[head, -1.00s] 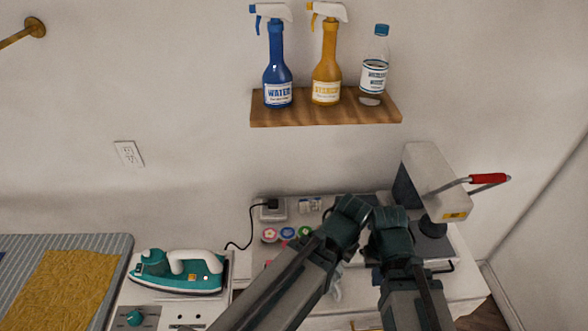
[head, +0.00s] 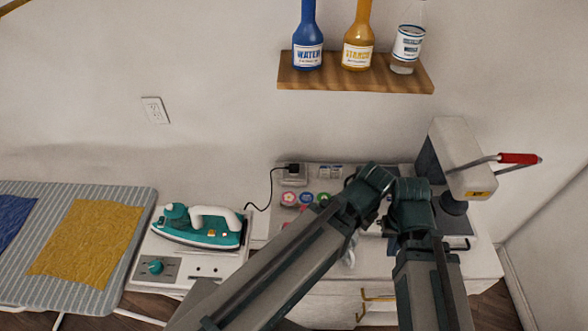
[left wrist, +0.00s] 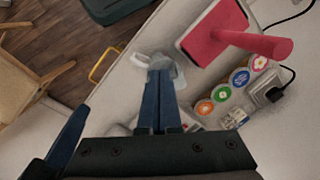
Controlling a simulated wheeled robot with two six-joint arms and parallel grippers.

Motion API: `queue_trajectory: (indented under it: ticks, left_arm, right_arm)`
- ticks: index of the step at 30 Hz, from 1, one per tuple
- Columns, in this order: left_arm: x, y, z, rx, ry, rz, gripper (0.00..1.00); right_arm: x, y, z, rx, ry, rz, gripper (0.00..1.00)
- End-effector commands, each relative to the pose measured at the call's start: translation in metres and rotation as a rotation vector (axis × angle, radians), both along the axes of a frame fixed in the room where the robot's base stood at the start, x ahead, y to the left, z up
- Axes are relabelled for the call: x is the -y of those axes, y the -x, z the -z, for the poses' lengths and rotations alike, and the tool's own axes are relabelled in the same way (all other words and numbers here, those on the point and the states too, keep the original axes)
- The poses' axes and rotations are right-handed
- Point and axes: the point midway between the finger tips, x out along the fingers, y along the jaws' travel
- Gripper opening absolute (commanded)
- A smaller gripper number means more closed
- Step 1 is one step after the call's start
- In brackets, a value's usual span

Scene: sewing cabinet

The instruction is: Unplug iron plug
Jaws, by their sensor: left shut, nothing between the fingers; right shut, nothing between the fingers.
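The iron's black plug (head: 292,168) sits in a small pale socket box (head: 294,181) at the back of the white cabinet top. Its black cord (head: 257,206) runs left toward the teal and white iron (head: 203,227), which stands on its side stand. The plug also shows in the left wrist view (left wrist: 272,95), right of my left gripper. My left gripper (left wrist: 160,75) is shut and empty above the cabinet top, with a translucent whitish thing beneath its tips. My right gripper (head: 410,205) is beside my left one, right of the plug, shut and empty; its fingertips are largely hidden.
Coloured spools (head: 306,199) lie just below the socket box. A red thing with a thick handle (left wrist: 250,41) stands near the spools. A press with a red handle (head: 518,158) stands at the right. A wooden shelf (head: 355,79) with bottles hangs above.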

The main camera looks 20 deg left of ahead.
Motion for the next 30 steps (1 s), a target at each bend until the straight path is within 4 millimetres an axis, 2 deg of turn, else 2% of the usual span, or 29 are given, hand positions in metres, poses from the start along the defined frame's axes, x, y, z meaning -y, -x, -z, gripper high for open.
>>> queue_trajectory:
  ticks: [8, 11, 14, 17, 22, 30]
  left_arm:
    - [0.000, 0.000, 0.000, 0.000, 0.000, 0.000, 0.00]
    - [0.000, -0.001, 0.000, 0.000, 0.000, 0.002, 0.14]
    - [-0.003, -0.012, 0.002, -0.004, 0.004, 0.021, 0.32]
    - [-0.012, -0.034, 0.005, -0.010, 0.012, 0.069, 0.50]
    - [-0.041, -0.087, 0.012, -0.025, 0.038, 0.202, 0.80]
    - [-0.106, -0.160, 0.022, -0.036, 0.073, 0.421, 0.80]
  right_arm:
    - [0.000, 0.000, 0.000, 0.000, 0.000, 0.000, 0.00]
    - [0.000, 0.000, 0.000, 0.000, 0.000, 0.000, 0.00]
    - [0.000, 0.000, 0.002, 0.000, 0.000, 0.000, 0.00]
    - [0.000, 0.000, 0.005, 0.000, 0.000, 0.000, 0.00]
    - [0.000, 0.000, 0.012, 0.000, 0.000, 0.000, 0.00]
    - [0.000, 0.000, 0.021, 0.000, 0.000, 0.000, 0.00]
